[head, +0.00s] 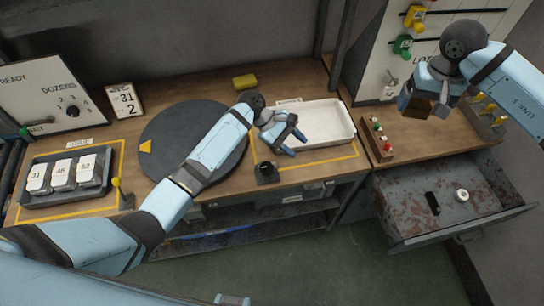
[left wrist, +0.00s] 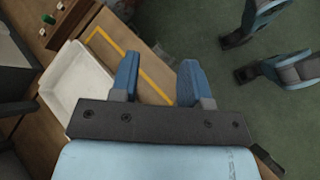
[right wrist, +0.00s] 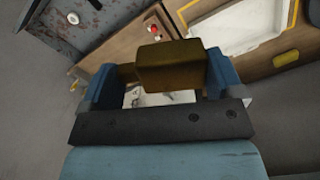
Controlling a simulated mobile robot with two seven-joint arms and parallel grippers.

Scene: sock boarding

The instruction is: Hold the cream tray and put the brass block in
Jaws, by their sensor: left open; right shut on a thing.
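The cream tray (head: 335,122) lies on the bench inside a yellow outline, right of the round dark disc. It looks empty where visible. My left gripper (head: 297,145) is open at the tray's near left edge, and in the left wrist view its fingers (left wrist: 158,80) stand apart with nothing between them, beside the tray (left wrist: 75,75). My right gripper (head: 430,100) is raised over the right side of the bench. It is shut on the brass block (right wrist: 168,65), which is held clear of the bench; the block also shows in the head view (head: 414,104).
A wooden rack with coloured pegs (head: 377,140) stands right of the tray. An open rusty drawer (head: 405,205) juts out at the right, holding a black item and a white ring. A yellow block (head: 245,82) lies behind the disc (head: 170,150). A dark holder (head: 266,173) stands near the front edge.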

